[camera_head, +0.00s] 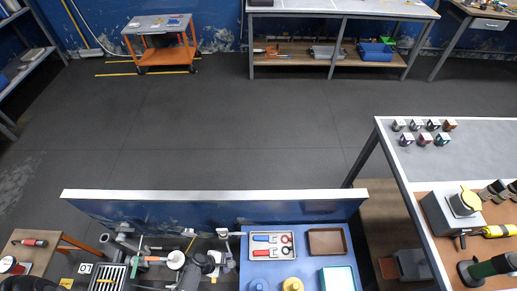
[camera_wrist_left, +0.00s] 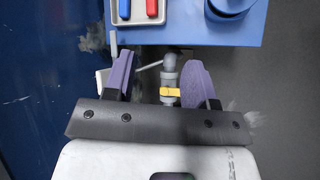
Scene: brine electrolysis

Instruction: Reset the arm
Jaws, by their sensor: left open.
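My left gripper (camera_wrist_left: 158,68) shows in the left wrist view with its two purple-padded fingers spread apart. Nothing is held between them. A grey pipe fitting with a yellow band (camera_wrist_left: 170,92) shows in the gap between the fingers, and I cannot tell how far below them it lies. In the head view I cannot clearly pick out the left gripper among the grey pipework (camera_head: 150,260) at the lower left. My right gripper is in neither view.
A blue bench top (camera_head: 305,242) carries a tray of red- and blue-handled tools (camera_head: 256,239), a brown tray (camera_head: 327,242) and a white-and-green tray (camera_head: 337,279). A low wall (camera_head: 215,197) stands behind. A grey-topped table (camera_head: 470,150) is at right.

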